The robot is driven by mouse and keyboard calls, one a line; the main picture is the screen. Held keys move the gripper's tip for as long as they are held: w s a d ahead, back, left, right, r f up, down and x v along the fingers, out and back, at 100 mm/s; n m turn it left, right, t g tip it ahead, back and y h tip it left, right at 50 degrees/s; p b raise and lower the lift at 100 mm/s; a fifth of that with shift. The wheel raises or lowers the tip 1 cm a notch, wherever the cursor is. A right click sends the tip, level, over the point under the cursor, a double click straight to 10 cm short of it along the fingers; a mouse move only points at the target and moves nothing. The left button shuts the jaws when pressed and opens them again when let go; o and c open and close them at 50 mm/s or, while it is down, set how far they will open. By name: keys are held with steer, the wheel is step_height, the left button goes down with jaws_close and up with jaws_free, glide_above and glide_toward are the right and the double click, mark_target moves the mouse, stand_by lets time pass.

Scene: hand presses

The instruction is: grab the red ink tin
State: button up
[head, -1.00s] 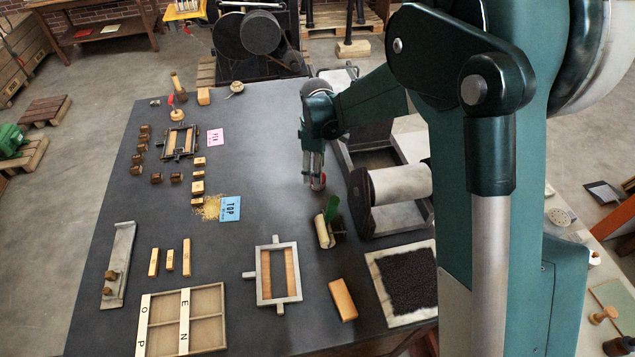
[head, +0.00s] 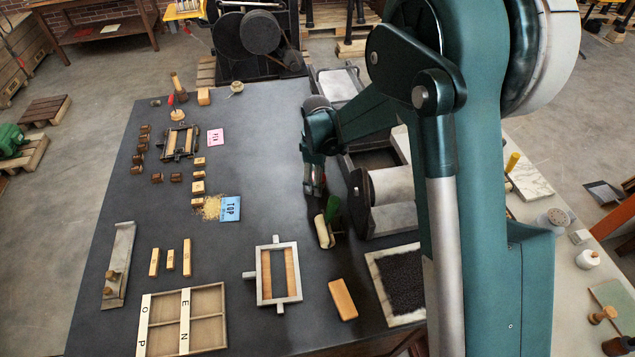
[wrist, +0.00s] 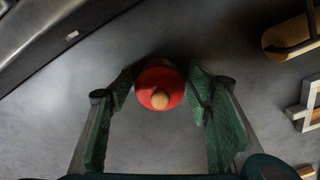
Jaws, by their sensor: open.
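The red ink tin (wrist: 148,95) shows in the wrist view as a round red thing with a pale tan knob-like spot on it. It stands on the dark table top between the far ends of my fingers. My gripper (wrist: 161,86) is open, with one green ribbed finger pad on each side of the tin. Contact between pads and tin cannot be made out. In the head view my gripper (head: 316,188) points down near the table's right side, and I cannot make out the tin there.
A press with a large white cylinder (head: 388,187) stands close on the right. A metal frame (head: 262,290) and a wooden block (head: 343,299) lie nearer. The table's middle is clear.

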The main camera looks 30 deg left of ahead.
stand_by(0.4)
steer(key=c, duration=1.1)
steer(key=shift+r, duration=0.15)
steer(key=shift+r, duration=4.9)
